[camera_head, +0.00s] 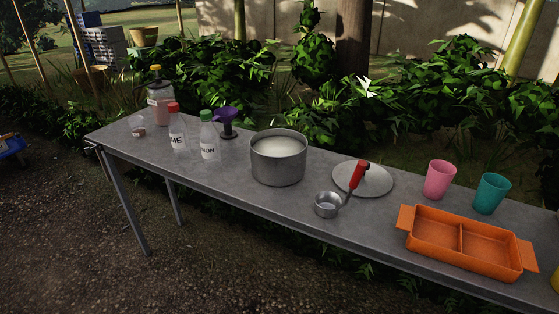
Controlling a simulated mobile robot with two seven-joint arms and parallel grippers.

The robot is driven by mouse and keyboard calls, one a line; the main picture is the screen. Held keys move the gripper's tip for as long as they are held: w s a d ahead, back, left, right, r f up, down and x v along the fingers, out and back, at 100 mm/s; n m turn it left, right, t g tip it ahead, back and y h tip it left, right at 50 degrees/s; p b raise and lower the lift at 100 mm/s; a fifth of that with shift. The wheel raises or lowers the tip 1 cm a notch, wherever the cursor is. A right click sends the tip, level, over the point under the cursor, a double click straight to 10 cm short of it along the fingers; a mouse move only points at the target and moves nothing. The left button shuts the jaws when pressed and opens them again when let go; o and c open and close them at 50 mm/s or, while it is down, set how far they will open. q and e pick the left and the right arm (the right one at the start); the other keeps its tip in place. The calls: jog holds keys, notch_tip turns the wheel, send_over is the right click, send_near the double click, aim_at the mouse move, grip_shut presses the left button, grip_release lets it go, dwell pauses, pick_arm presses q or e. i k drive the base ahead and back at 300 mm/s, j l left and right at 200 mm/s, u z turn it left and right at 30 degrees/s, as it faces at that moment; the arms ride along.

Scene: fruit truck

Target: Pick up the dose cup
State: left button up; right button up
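A small clear cup (137,126), which looks like the dose cup, stands near the left end of the grey table (230,183). Something pale or pinkish shows low in it, too small to make out. It is left of the bottle with the red cap (177,131) and in front of a jar with a yellow top (159,97). Neither of my grippers is in view.
A bottle with a green cap (208,139), a purple funnel (227,121), a metal pot (278,160), a red-handled ladle (328,204), a white plate (375,180), pink (439,180) and teal (491,194) cups and an orange tray (420,238) stand rightward. Bushes line the back.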

aim_at(136, 123)
jog(key=i+j+z, duration=0.1)
jog(key=i+j, duration=0.25)
jog(key=j, duration=0.15)
jog(key=i+j, duration=0.35)
jog(key=j, duration=0.15)
jog(key=z, duration=0.05)
